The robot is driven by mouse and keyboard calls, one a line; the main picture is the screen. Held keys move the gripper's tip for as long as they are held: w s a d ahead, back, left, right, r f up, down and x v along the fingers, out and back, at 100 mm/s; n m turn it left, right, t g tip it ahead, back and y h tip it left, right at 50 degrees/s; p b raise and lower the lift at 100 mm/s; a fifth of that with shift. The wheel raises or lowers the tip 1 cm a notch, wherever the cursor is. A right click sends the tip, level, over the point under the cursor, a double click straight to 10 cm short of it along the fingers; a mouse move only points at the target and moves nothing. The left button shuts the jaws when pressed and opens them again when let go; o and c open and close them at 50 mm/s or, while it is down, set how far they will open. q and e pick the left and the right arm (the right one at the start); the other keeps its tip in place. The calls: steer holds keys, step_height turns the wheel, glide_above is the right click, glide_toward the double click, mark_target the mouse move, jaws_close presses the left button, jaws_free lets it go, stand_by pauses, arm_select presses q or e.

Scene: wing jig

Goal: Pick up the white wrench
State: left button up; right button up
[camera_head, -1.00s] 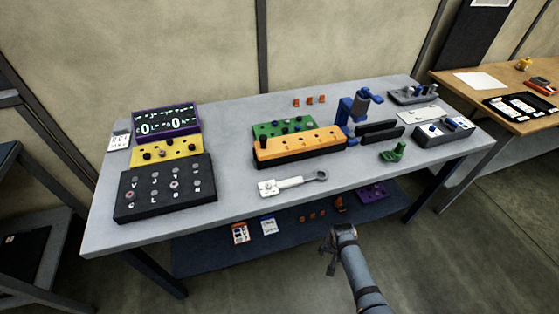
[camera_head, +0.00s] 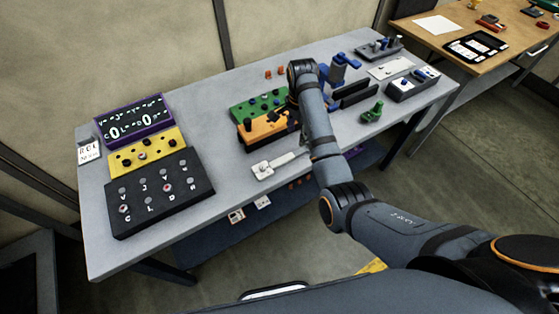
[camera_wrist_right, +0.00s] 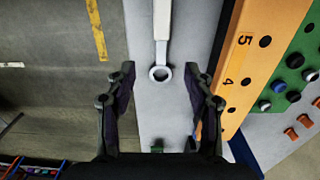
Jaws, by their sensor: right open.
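The white wrench (camera_head: 278,165) lies flat on the grey table in front of the orange block, with its ring end hidden behind my right arm in the head view. In the right wrist view the wrench's handle (camera_wrist_right: 162,25) runs down from the top edge to its grey ring end. My right gripper (camera_wrist_right: 165,70) is open and empty, with the ring end between its two fingers in the picture; I see no contact. In the head view the right gripper's fingers are mostly hidden by the arm. My left gripper is not in view.
The orange numbered block (camera_head: 262,130) stands close behind the wrench, with a green panel (camera_head: 255,106) beyond it. A black button box (camera_head: 160,192) stands left. A blue clamp (camera_head: 338,70) and a green part (camera_head: 372,112) lie right. The table's front edge is close to the wrench.

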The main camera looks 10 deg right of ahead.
steer(key=p, duration=0.1)
glide_above(293, 154)
steer(key=f, duration=0.5)
steer(key=shift+s+d, duration=0.15)
steer(key=shift+d, duration=0.25)
steer(key=shift+a+f, duration=0.1)
steer(key=shift+f, duration=0.2)
steer(key=f, duration=0.2)
steer(key=f+p, duration=0.1)
steer(key=f, duration=0.2)
steer(key=shift+w+a, duration=0.15)
steer(key=shift+w, duration=0.05)
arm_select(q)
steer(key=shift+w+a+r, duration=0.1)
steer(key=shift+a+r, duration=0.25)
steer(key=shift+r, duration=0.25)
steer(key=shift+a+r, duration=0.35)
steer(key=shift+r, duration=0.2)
arm_select(e)
steer(key=shift+r, duration=0.1)
jaws_close()
